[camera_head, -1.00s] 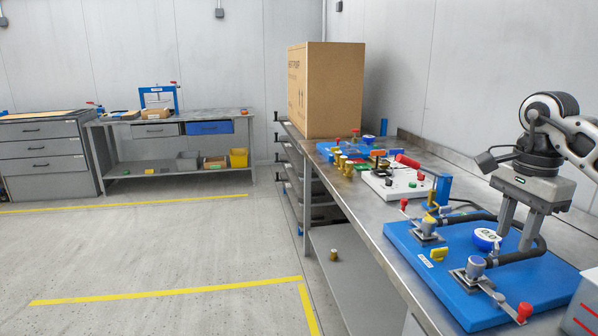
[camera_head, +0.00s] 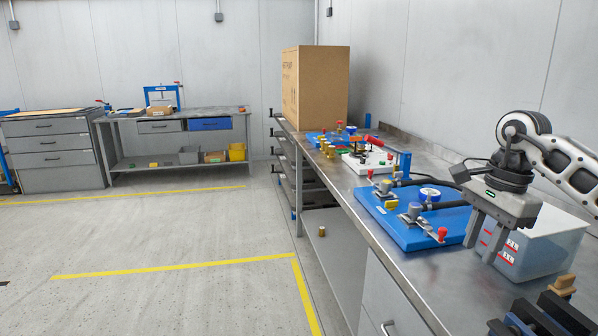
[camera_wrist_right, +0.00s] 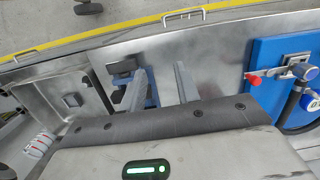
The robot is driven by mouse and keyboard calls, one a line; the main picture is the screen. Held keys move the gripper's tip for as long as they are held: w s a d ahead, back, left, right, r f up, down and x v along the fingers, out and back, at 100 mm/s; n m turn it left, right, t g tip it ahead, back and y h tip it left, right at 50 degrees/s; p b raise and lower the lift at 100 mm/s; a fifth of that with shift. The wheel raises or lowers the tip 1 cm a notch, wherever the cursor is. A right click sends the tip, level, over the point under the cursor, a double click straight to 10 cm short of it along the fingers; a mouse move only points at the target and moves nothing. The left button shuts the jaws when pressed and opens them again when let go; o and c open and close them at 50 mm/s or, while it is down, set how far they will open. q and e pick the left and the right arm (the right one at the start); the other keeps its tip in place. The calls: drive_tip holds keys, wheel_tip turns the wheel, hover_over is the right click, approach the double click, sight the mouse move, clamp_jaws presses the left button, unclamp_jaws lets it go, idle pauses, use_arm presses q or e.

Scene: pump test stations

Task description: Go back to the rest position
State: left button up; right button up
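My right gripper (camera_head: 481,252) hangs at the right of the head view with its two fingers pointing down, apart and with nothing visible between them. In the right wrist view the gripper's fingers (camera_wrist_right: 160,92) also stand apart, over the steel bench, and the blue board (camera_wrist_right: 270,60) lies to the right. My left gripper is not in view.
The steel bench (camera_head: 416,283) runs along the right wall. A black and blue fixture with a wooden knob (camera_head: 562,286) stands at the lower right. A white board (camera_head: 366,163) and large cardboard box (camera_head: 318,88) are farther back. The floor (camera_head: 170,235) at left is clear.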

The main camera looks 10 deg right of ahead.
drive_tip(key=s+a+f+m+t+y, duration=0.25)
drive_tip(key=a+m+y, duration=0.35)
drive_tip(key=a, duration=0.5)
drive_tip(key=s+a+f+m+t+y, duration=0.1)
drive_tip(key=a+f+m+t+y, duration=0.15)
drive_tip(key=a+m+y, duration=0.6)
drive_tip(key=s+a+f+m+t+y, duration=0.2)
drive_tip(key=a+f+m+y, duration=0.15)
drive_tip(key=a, duration=0.95)
drive_tip(key=s+d+f+m+t+h, duration=0.1)
drive_tip(key=d+f+m+t+h, duration=0.35)
drive_tip(key=m, duration=0.65)
drive_tip(key=d+f+m+t+h, duration=0.1)
drive_tip(key=f+m+t+h, duration=0.5)
drive_tip(key=m, duration=0.6)
drive_tip(key=s+d+f+m+g+h, duration=0.2)
drive_tip(key=s+f+m+g, duration=0.1)
drive_tip(key=s+f+m, duration=0.3)
drive_tip(key=s+d+f+m+g+h, duration=0.2)
drive_tip(key=s+f+m+g+h, duration=0.1)
drive_tip(key=s+f+m+g, duration=0.1)
drive_tip(key=s+f+m, duration=0.1)
drive_tip(key=s+f, duration=0.1)
drive_tip(key=shift+s+d+m+h, duration=0.25)
drive_tip(key=shift+s+m+h, duration=0.1)
drive_tip(key=shift+s+m, duration=0.05)
